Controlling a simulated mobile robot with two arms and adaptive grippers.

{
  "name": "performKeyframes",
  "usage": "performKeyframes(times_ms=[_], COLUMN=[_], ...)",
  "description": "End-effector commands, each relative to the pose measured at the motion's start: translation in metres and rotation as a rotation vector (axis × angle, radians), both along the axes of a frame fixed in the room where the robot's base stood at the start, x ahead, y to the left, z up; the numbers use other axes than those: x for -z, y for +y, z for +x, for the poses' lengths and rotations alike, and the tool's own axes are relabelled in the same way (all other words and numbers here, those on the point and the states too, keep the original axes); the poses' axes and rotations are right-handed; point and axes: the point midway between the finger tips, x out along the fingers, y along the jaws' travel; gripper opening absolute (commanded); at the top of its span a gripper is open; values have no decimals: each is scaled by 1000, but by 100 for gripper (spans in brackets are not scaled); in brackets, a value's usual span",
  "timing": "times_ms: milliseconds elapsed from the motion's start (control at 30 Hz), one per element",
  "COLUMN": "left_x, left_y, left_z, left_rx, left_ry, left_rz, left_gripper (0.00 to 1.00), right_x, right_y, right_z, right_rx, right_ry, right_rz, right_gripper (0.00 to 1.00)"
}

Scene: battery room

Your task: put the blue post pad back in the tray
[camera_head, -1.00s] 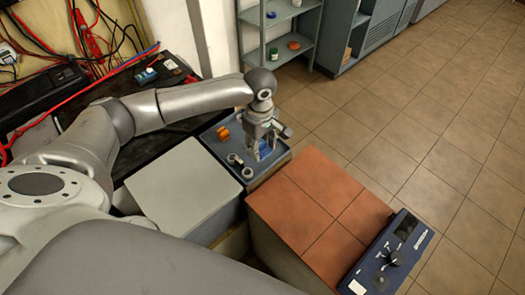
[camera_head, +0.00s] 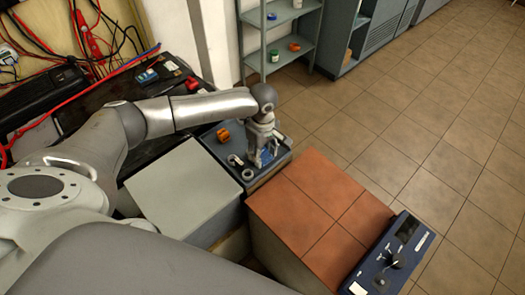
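The tray (camera_head: 207,141) is a shallow dark blue-grey tray behind the grey box. My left gripper (camera_head: 263,163) points down over its right part, with its fingertips low, close to the tray floor. A small blue patch (camera_head: 267,156), which looks like the blue post pad, shows between and behind the fingers. The fingers hide part of it, and I cannot tell whether they grip it or whether it touches the tray. My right gripper is not in view.
An orange part (camera_head: 223,135) and grey metal rings (camera_head: 247,174) lie in the tray left of the gripper. A grey box (camera_head: 183,190), a red-tiled top (camera_head: 318,205) and a blue meter (camera_head: 392,258) are nearer. A shelf (camera_head: 283,48) stands behind; the tiled floor at right is clear.

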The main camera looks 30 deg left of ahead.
Motion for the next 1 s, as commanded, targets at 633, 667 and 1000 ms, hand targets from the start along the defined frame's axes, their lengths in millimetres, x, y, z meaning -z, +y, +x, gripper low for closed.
performKeyframes(times_ms=[633, 667, 1000], left_x=[-22, -28, -99], left_y=[0, 0, 0], left_z=[1, 1, 1], left_rx=[2, 1, 1], left_ry=[-4, -4, -4], left_rz=[-1, -1, -1], left_gripper=[64, 64, 64], right_x=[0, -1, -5], right_y=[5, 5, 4], right_z=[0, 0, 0], right_rx=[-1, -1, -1], right_ry=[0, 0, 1], right_rz=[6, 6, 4], right_gripper=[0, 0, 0])
